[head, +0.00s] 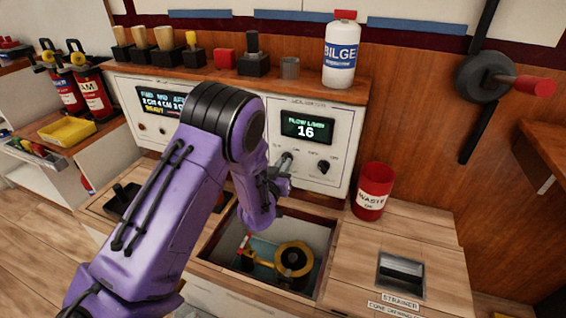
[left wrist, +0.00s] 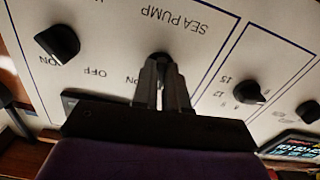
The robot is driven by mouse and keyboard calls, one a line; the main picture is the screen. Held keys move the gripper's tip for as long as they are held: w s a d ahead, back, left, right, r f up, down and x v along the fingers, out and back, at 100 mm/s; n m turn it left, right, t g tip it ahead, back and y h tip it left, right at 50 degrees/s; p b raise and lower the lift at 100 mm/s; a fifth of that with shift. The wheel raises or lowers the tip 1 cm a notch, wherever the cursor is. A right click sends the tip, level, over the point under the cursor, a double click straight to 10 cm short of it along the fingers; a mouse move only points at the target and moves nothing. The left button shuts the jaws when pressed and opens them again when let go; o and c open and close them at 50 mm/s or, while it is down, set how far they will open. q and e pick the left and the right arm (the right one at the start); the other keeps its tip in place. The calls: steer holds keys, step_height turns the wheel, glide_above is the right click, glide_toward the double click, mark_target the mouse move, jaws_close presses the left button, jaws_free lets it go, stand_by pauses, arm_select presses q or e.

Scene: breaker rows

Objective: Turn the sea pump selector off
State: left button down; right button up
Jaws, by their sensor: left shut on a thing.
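The sea pump selector (left wrist: 160,58) is a small dark knob on the white panel, under the upside-down SEA PUMP label in the left wrist view. My left gripper (left wrist: 162,66) is shut on it, its two grey fingers on either side of the knob. In the head view the left gripper (head: 286,160) reaches the panel (head: 340,108) below the green display. The fingers hide most of the selector, so I cannot tell which way it points. OFF and ON labels show near it. My right gripper is not in view.
Another black knob (head: 323,166) sits right of the selector, and a smaller knob (left wrist: 248,92) shows in the left wrist view. Below is an open hatch (head: 212,240) with a yellow wheel valve (head: 293,260). A red waste can (head: 373,190) stands right of the panel.

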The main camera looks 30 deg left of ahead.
arm_select(q)
steer(key=shift+d+n+p, duration=0.15)
steer(key=shift+n+p, duration=0.85)
steer(key=shift+n, duration=2.2)
steer(key=c, duration=1.2)
jaws_free()
steer(key=shift+o, duration=0.2)
steer(key=v, duration=1)
steer(key=shift+s, duration=0.3)
